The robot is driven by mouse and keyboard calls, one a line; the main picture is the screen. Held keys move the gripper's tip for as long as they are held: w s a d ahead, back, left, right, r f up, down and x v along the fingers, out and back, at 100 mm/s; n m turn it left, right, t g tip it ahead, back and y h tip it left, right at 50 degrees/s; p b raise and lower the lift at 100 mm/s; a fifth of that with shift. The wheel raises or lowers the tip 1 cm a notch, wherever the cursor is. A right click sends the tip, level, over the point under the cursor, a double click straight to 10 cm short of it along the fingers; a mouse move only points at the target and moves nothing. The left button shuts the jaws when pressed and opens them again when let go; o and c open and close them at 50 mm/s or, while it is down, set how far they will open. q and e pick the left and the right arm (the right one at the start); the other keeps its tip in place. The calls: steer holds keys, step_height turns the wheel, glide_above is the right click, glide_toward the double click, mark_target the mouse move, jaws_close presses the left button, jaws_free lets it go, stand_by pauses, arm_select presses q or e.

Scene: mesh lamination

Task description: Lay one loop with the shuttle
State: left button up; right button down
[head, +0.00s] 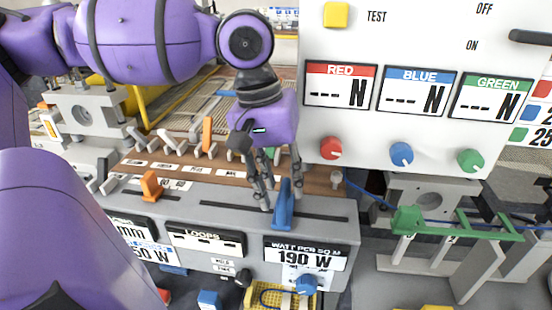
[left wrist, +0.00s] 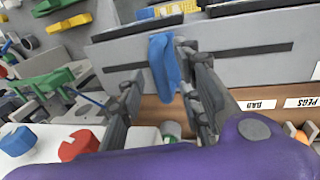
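My left gripper (head: 279,190) hangs over the grey slotted console, its fingers apart. A blue upright lever (head: 284,207) stands in the console slot at the fingertips. In the left wrist view the lever (left wrist: 163,62) lies between the spread fingers of the gripper (left wrist: 155,85), closer to the right-hand finger; contact cannot be told. A green piece (head: 408,220) with a blue cord (head: 372,190) at it sits on the right; I cannot tell if it is the shuttle. The cord runs from near a small peg (head: 337,179). My right gripper is out of view.
A white panel (head: 430,130) with red, blue and green knobs stands behind at the right. An orange lever (head: 151,185) stands in the left slot. The console front (head: 258,222) carries LOOPS and 190 W displays. Several small pegs line the brown strip behind.

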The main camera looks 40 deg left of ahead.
arm_select(q)
step_height(320, 180, up, 12)
steer(key=s+a, duration=0.1)
steer(key=a, duration=0.1)
steer(key=shift+f, duration=0.2)
steer(key=shift+s, duration=0.1)
